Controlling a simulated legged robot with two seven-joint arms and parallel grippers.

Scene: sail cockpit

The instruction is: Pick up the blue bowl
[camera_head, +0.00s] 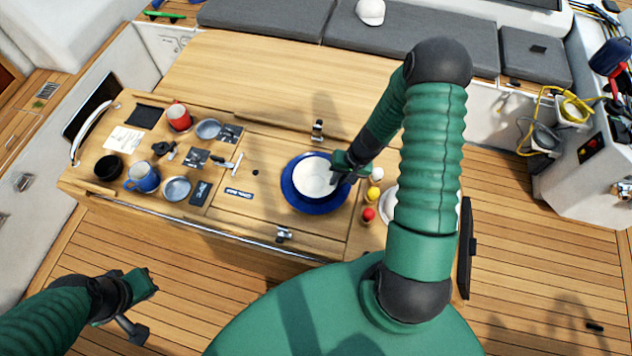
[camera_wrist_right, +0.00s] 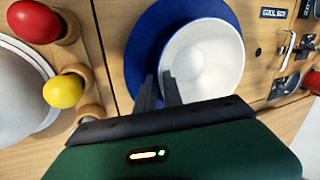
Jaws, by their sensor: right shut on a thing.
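The bowl (camera_head: 314,177) is white inside with a thin blue rim and sits over a blue plate (camera_head: 293,202) on the wooden table. It also shows in the right wrist view (camera_wrist_right: 210,60). My right gripper (camera_head: 341,177) is at the bowl's right edge, and its fingers (camera_wrist_right: 160,92) are shut on the rim at the near side of the bowl in the wrist view. Whether the bowl touches the plate I cannot tell. My left gripper (camera_head: 148,284) is low at the left, away from the table; its fingers are too unclear to judge.
Red (camera_head: 368,215) and yellow (camera_head: 373,194) egg-like things and a pale dish (camera_head: 387,207) lie right of the bowl. A red mug (camera_head: 179,118), a blue mug (camera_head: 142,177) and small dishes stand on the left of the table. Bare wood lies behind the bowl.

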